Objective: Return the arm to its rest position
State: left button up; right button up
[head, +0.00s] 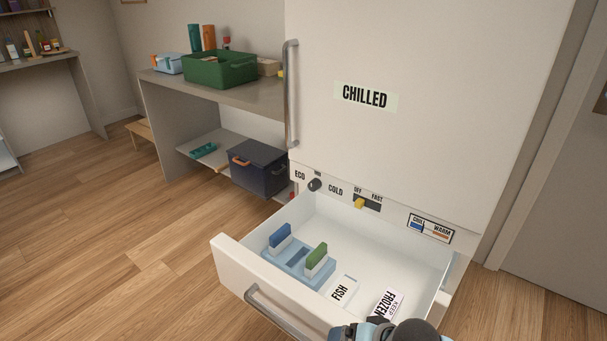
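Part of my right arm (412,331), dark and pale blue, shows at the bottom edge, over the front right part of the open white drawer (232,258). Its fingers cannot be made out, so I cannot tell whether that gripper is open or shut. My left arm and gripper are out of view. The drawer is pulled out below the tall white door marked CHILLED (430,110). Inside it stand a pale blue holder (290,267) with a blue-topped block (280,237) and a green-topped block (316,260), a FISH card (342,291) and a KEEP FROZEN card (385,303).
The drawer handle (275,312) juts out in front. A dark knob (314,185) and a yellow slider (360,203) sit above the drawer. A grey shelf unit (160,120) at the left bears a green crate (222,72) and a navy bin (262,170). The wooden floor at left is clear.

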jog(key=s+a+r+n+t+y+b, duration=0.3)
jog(key=s+a+r+t+y, duration=0.1)
jog(key=s+r+t, duration=0.15)
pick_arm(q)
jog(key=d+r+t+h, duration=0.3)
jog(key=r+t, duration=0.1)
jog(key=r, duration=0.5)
pick_arm(e)
jog(key=s+d+r+n+t+h+p, duration=0.25)
jog(key=d+r+t+h+p, duration=0.4)
jog(key=r+p, duration=0.85)
pick_arm(q)
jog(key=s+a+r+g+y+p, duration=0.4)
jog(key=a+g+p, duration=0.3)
jog(key=p, duration=1.3)
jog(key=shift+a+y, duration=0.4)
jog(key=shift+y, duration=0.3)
pick_arm(e)
jog(key=s+d+g, duration=0.5)
jog(key=d+g, duration=0.1)
jog(key=d, duration=0.1)
jog(key=shift+m+h, duration=0.35)
jog(key=shift+m, duration=0.1)
